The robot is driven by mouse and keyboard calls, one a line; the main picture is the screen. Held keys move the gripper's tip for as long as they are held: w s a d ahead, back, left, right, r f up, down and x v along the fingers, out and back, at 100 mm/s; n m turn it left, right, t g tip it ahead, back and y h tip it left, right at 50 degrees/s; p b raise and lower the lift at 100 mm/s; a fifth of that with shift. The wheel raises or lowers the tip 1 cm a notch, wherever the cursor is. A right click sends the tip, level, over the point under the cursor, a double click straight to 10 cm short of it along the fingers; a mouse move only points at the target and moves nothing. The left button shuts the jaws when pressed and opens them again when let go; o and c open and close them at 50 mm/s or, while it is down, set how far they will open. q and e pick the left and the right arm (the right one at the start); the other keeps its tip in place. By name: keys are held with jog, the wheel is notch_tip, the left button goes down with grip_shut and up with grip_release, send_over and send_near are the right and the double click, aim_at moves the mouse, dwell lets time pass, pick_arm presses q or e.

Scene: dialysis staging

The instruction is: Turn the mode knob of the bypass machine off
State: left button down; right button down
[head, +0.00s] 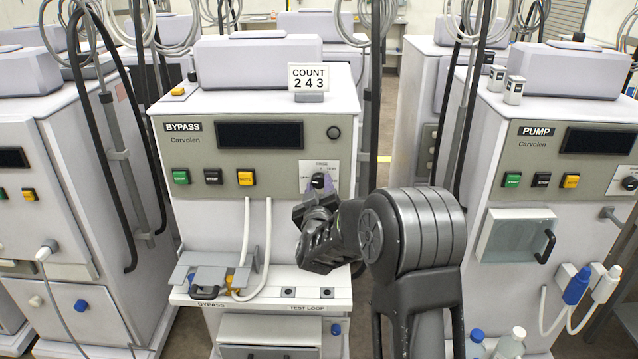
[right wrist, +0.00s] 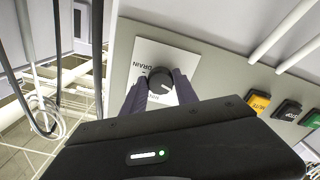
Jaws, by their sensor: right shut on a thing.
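The bypass machine (head: 262,150) stands in the middle of the head view, with the word BYPASS and a dark display on its panel. Its black mode knob (head: 318,180) sits on a white label plate at the panel's right side. In the right wrist view the knob (right wrist: 160,80) is round with a pale pointer line, and the word DRAIN is legible on the plate (right wrist: 165,58). My right gripper (head: 319,187) is at the panel, its two fingers on either side of the knob, shut on it (right wrist: 160,88). My left gripper is out of view.
Green, black and yellow buttons (head: 213,176) lie left of the knob. White tubes (head: 267,235) hang in front of the machine.

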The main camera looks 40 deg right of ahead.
jog(key=shift+n+p, duration=0.65)
jog(key=shift+n, duration=0.95)
jog(key=c, duration=0.9)
grip_release()
jog(key=shift+c, duration=0.2)
jog(key=b+v, duration=0.1)
jog(key=v, duration=0.6)
jog(key=shift+s+a, duration=0.25)
jog(key=shift+s, duration=0.05)
